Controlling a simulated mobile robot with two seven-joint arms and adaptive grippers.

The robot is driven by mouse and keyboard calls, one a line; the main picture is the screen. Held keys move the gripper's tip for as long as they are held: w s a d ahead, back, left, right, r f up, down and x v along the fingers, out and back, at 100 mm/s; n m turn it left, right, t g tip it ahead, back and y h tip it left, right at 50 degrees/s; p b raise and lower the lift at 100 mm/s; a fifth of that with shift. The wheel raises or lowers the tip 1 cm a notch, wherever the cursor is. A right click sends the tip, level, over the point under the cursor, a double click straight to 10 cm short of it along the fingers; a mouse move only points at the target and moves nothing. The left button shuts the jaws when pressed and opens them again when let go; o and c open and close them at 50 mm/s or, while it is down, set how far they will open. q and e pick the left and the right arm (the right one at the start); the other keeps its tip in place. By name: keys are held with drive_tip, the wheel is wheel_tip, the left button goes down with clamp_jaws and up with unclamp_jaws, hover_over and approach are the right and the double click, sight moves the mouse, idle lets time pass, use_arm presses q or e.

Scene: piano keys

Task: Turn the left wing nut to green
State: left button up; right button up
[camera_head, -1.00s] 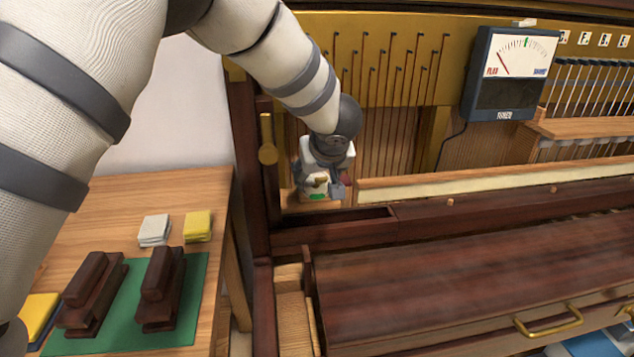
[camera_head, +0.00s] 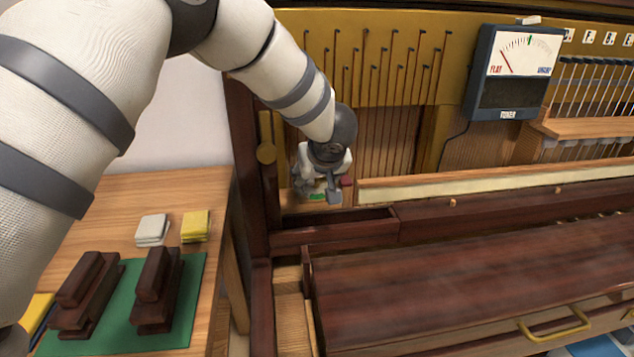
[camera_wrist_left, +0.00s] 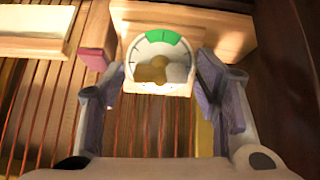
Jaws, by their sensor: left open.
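The brass wing nut (camera_wrist_left: 153,73) sits in the middle of a round white dial (camera_wrist_left: 133,62) in the left wrist view. The dial has a green sector (camera_wrist_left: 163,37) at its top. A greyish patch lies beside the nut's right side. My left gripper (camera_wrist_left: 155,105) is open, with one finger on each side below the dial, apart from the nut. In the head view my left gripper (camera_head: 325,190) covers the nut, and only a little of the green shows beside it. My right gripper is in neither view.
A red block (camera_head: 346,181) stands right of the dial in the head view. The tuner (camera_head: 508,72) shows its needle toward FLAT. Dark piano wood (camera_head: 330,232) lies in front. A side table (camera_head: 190,185) holds dark blocks and cloths.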

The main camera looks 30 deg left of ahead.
use_arm(q)
drive_tip(key=shift+w+a+f, duration=0.25)
drive_tip(key=shift+w+f, duration=0.05)
drive_tip(key=shift+f, duration=0.25)
drive_tip(key=shift+r, duration=0.25)
drive_tip(key=shift+s+d+r, duration=0.2)
drive_tip(key=shift+r, duration=0.1)
drive_tip(key=shift+s+r, duration=0.1)
drive_tip(key=c, duration=0.9)
